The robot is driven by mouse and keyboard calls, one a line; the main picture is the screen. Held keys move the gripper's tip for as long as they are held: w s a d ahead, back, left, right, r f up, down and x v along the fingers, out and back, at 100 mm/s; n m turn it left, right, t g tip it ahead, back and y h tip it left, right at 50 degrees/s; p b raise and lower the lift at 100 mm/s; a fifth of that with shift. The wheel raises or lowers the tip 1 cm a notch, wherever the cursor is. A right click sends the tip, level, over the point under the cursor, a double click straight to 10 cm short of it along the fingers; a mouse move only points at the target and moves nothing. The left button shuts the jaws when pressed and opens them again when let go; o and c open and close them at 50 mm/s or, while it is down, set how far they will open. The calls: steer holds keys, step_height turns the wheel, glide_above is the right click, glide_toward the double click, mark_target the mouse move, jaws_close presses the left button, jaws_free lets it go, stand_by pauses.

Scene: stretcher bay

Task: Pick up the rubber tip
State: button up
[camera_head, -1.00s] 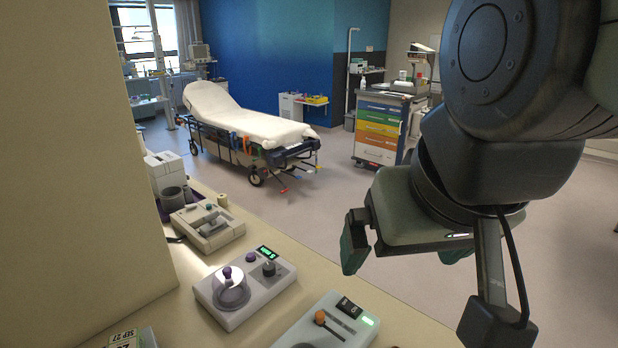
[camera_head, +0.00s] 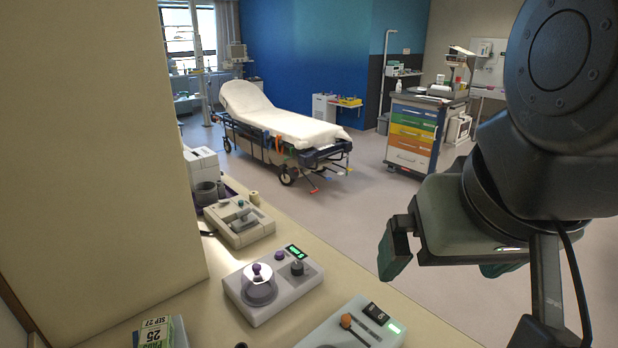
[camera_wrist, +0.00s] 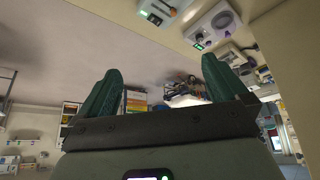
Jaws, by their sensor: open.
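I cannot make out a rubber tip for certain in either view. A small dark rounded thing (camera_head: 241,345) is cut off by the bottom edge of the head view, and I cannot tell what it is. My gripper (camera_head: 448,262) is at the right, in the air beyond the counter edge, with its green fingers apart. In the wrist view my gripper (camera_wrist: 160,66) is open, with nothing between its fingers.
The beige counter (camera_head: 190,318) holds a device with a clear dome (camera_head: 260,290), a device with an orange knob (camera_head: 352,330), a grey-white device (camera_head: 240,222) and a date block (camera_head: 160,334). A wall (camera_head: 90,150) borders it left. A stretcher (camera_head: 283,125) and drawer cart (camera_head: 412,135) stand beyond.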

steer(key=shift+c, duration=0.2)
steer(key=c, duration=0.7)
